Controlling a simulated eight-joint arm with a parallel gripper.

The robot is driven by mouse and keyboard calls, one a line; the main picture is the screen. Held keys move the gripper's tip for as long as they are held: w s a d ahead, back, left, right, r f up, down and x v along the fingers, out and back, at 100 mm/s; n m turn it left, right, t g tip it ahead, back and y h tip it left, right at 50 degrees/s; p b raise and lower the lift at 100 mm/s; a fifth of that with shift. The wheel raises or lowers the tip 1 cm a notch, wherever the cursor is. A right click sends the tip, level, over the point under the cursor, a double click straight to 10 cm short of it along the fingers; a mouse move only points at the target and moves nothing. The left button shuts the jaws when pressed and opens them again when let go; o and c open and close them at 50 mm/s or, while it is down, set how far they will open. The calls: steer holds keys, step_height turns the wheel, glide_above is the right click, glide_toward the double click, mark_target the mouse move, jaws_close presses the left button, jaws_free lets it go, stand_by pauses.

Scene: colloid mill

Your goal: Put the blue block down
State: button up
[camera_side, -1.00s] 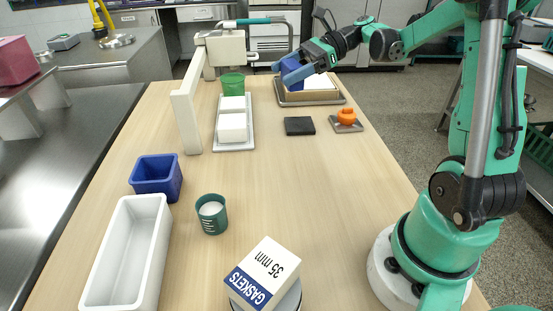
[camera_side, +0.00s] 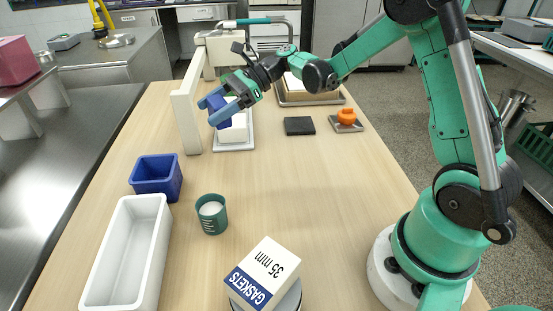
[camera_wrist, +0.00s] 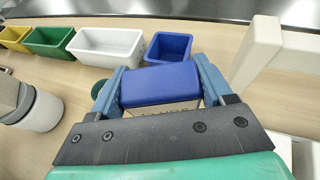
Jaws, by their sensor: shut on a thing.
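A blue block (camera_side: 220,117) is held between the blue fingers of my gripper (camera_side: 213,110). In the wrist view the blue block (camera_wrist: 160,86) fills the gap between the two fingers of my gripper (camera_wrist: 160,76), with its blue top showing. My gripper is shut on it. In the side view it is in the air, in front of the white blocks (camera_side: 234,133) on a pale tray (camera_side: 234,149), partly hiding them, and close to a beige upright (camera_side: 186,122).
A blue bin (camera_side: 156,177) and a white bin (camera_side: 128,250) stand at the table's left. A teal cup (camera_side: 212,216) and a gasket box (camera_side: 263,273) stand nearer. A black pad (camera_side: 299,126) and an orange object (camera_side: 346,116) lie right. The table's middle is clear.

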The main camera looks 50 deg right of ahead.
mark_target(226, 172)
step_height(226, 172, down, 13)
steer(key=shift+r, duration=0.2)
stand_by(0.4)
steer(key=o, duration=1.2)
steer(key=shift+f, duration=0.1)
